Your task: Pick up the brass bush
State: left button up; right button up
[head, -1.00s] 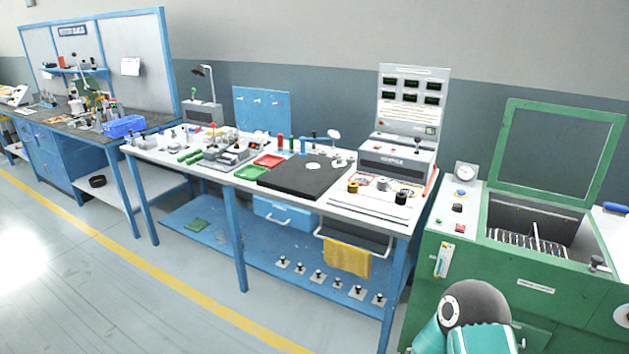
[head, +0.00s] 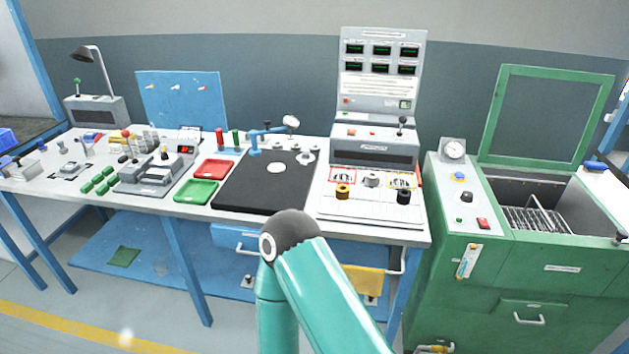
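A small brass-coloured ring, which looks like the brass bush (head: 342,191), stands on the white board (head: 372,209) at the right part of the bench. A silver-grey piece (head: 371,179) stands behind it to the right, and a black piece (head: 404,197) stands further right. Nothing touches the brass piece. Neither of my grippers shows in the head view. Only a teal link of one of my arms rises at the bottom centre, in front of the bench.
A black mat (head: 250,195) lies left of the board, with red (head: 214,169) and green (head: 196,191) trays beyond. A grey instrument (head: 374,146) with a display panel stands behind the board. A green machine (head: 490,260) with its lid up stands at the right.

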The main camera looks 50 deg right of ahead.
aim_at(342, 191)
jog(key=z, duration=0.45)
jog(key=i, duration=1.1)
jog(key=z, duration=0.85)
jog(key=i, duration=0.25)
jog(key=z, duration=0.2)
jog(key=k, duration=0.9)
jog(key=z, duration=0.15)
jog(key=i, duration=0.9)
jog(key=u, duration=0.05)
